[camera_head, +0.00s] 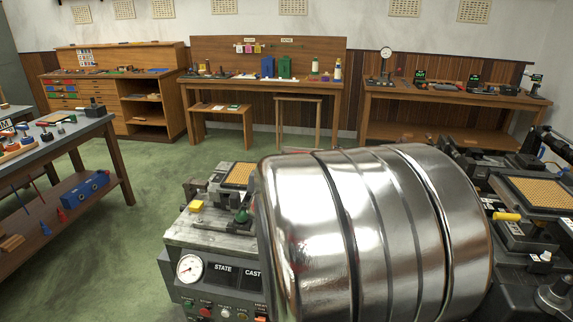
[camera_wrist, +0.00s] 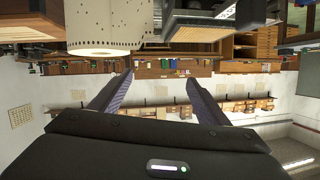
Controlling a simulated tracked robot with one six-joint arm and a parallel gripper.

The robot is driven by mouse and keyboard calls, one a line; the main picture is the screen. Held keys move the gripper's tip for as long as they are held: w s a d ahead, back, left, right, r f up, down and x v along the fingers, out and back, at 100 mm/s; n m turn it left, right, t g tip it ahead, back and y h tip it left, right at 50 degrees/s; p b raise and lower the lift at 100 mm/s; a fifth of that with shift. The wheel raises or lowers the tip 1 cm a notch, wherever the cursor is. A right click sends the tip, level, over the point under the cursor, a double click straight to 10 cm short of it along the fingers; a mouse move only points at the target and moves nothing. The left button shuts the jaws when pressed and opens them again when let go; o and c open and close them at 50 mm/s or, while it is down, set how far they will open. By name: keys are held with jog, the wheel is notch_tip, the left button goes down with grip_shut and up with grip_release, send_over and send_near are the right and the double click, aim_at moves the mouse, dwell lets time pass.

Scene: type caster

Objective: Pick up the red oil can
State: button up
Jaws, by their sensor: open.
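I cannot make out a red oil can for sure in either view. In the head view a small red item (camera_head: 61,215) sits on the lower shelf of the left table, beside a blue box (camera_head: 86,189); it is too small to identify. Small red pieces also lie on that table's top. My gripper (camera_wrist: 160,80) shows in the wrist view with its two dark fingers wide apart and nothing between them. The room appears upside down there. The gripper is not recognisable in the head view.
A large shiny ribbed cylinder blocks the head view's centre. Behind it stands a caster machine with a gauge (camera_head: 189,268). Benches (camera_head: 190,88) line the back wall. Green floor (camera_head: 150,180) is open between the left table (camera_head: 104,128) and the machine. A perforated paper roll (camera_wrist: 100,30) shows in the wrist view.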

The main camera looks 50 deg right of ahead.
jog(key=s+d+m+g+h, duration=0.1)
jog(key=s+d, duration=0.1)
jog(key=d, duration=0.1)
jog(key=s+d+f+m+g+h, duration=0.1)
jog(key=d, duration=0.2)
jog(key=s+d+g+h, duration=0.1)
jog(key=s+d, duration=0.1)
jog(key=d, duration=0.1)
jog(key=shift+s+d+f+m, duration=0.15)
jog(key=shift+s+f+m, duration=0.2)
jog(key=shift+m, duration=0.05)
jog(key=s+d+f+m+g+h, duration=0.1)
jog(key=s+d+g, duration=0.4)
jog(key=s, duration=0.5)
jog(key=s+d+f+m+g+h, duration=0.2)
jog(key=s+d+m+g, duration=0.3)
jog(key=s+d, duration=0.3)
jog(key=s+f, duration=0.1)
jog(key=s, duration=0.2)
jog(key=shift+g, duration=0.4)
jog(key=shift+s, duration=0.1)
jog(key=shift+x, duration=4.2)
jog(key=shift+d+r, duration=0.1)
jog(key=shift+w+x, duration=0.2)
jog(key=shift+x, duration=2.35)
jog(key=shift+r, duration=0.15)
